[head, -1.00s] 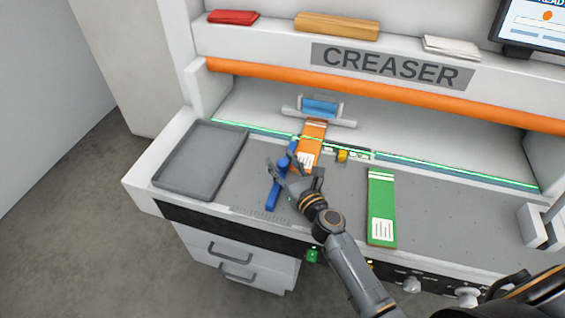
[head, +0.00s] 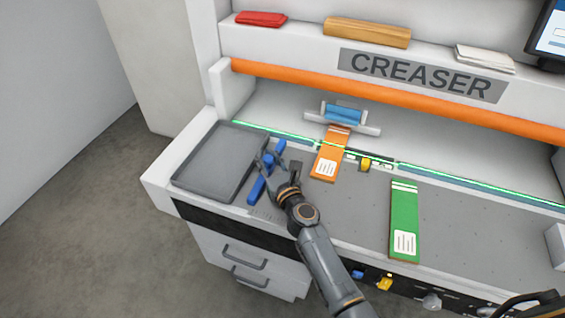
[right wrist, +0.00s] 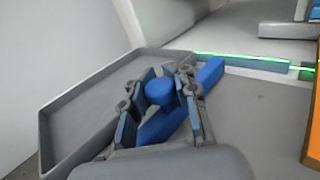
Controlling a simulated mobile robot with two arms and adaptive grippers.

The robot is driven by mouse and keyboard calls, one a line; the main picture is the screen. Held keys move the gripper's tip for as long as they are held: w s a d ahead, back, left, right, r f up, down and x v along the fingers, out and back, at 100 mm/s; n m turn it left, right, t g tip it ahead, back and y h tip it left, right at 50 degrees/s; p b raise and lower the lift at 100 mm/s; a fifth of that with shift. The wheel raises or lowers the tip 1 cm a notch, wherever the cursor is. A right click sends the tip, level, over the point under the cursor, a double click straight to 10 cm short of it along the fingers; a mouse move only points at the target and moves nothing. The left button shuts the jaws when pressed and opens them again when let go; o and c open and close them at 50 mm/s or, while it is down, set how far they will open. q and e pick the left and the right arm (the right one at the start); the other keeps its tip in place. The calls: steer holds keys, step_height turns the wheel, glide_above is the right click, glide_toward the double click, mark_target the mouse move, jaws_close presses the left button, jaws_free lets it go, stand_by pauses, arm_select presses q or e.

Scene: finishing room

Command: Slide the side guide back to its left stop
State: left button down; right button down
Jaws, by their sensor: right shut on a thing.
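The side guide is a blue bar (head: 256,190) with a round knob, lying on the grey bed just right of the grey tray. In the right wrist view its blue knob (right wrist: 159,91) stands between the fingers, with the bar (right wrist: 208,75) running diagonally beneath. My right gripper (head: 270,163) is shut on the guide's knob; its fingers hide part of the bar. I cannot tell whether the guide touches the tray or a stop. My left gripper is not in view.
The grey tray (head: 178,184) is left of the guide. An orange card (head: 325,168) lies right of the gripper, under a blue-and-grey clamp (head: 343,114). A green card (head: 404,215) lies farther right on the bed. A green light line crosses behind.

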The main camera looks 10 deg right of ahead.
steer(key=shift+s+a+f, duration=0.2)
steer(key=shift+s, duration=0.05)
steer(key=c, duration=1.1)
jaws_free()
steer(key=shift+a, duration=0.15)
steer(key=shift+o, duration=0.2)
steer(key=shift+s+r, duration=0.15)
steer(key=shift+d, duration=0.3)
steer(key=shift+s, duration=0.4)
steer(key=s, duration=0.3)
steer(key=s+d, duration=0.1)
steer(key=s, duration=0.7)
steer(key=shift+d, duration=0.35)
